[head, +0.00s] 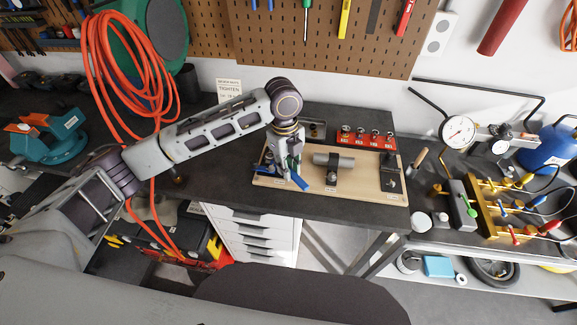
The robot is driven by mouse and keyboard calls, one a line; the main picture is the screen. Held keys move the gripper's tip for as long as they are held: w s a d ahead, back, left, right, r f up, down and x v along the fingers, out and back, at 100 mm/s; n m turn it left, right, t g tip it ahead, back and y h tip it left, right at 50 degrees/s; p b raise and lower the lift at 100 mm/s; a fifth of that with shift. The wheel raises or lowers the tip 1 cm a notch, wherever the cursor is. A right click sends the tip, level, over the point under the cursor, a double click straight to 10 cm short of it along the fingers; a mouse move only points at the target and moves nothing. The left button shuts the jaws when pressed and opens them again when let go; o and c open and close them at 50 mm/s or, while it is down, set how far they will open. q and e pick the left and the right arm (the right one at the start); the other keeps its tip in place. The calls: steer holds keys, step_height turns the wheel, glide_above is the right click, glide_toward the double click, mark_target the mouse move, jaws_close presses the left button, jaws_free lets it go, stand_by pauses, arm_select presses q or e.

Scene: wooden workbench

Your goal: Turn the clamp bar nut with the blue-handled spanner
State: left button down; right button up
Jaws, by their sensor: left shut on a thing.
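My left gripper (293,166) points down over the left part of a light wooden board (315,188) on the bench. It is shut on the blue-handled spanner (301,182), whose blue handle shows just below and right of the fingers. The spanner's far end is hidden or too small to make out. Right of the gripper, a dark clamp bar (332,176) stands on the board with a grey cylinder (345,162) across it. The clamp bar nut is too small to tell apart. The spanner appears apart from the clamp bar. My right gripper is not in view.
A black fixture (391,180) stands at the board's right end. A red rack (368,141) with several small parts is behind the cylinder. A dial gauge (458,132) and a gold manifold (500,208) are further right. An orange hose (105,60) hangs at left.

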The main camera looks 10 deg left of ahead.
arm_select(q)
steer(key=shift+f, duration=0.15)
steer(key=shift+f+b, duration=0.35)
steer(key=shift+f, duration=1.75)
steer(key=shift+p, duration=0.35)
steer(key=shift+f, duration=0.8)
stand_by(0.3)
steer(key=shift+s+a+f+m, duration=0.1)
steer(key=shift+s+a+m, duration=0.6)
steer(key=shift+m, duration=0.5)
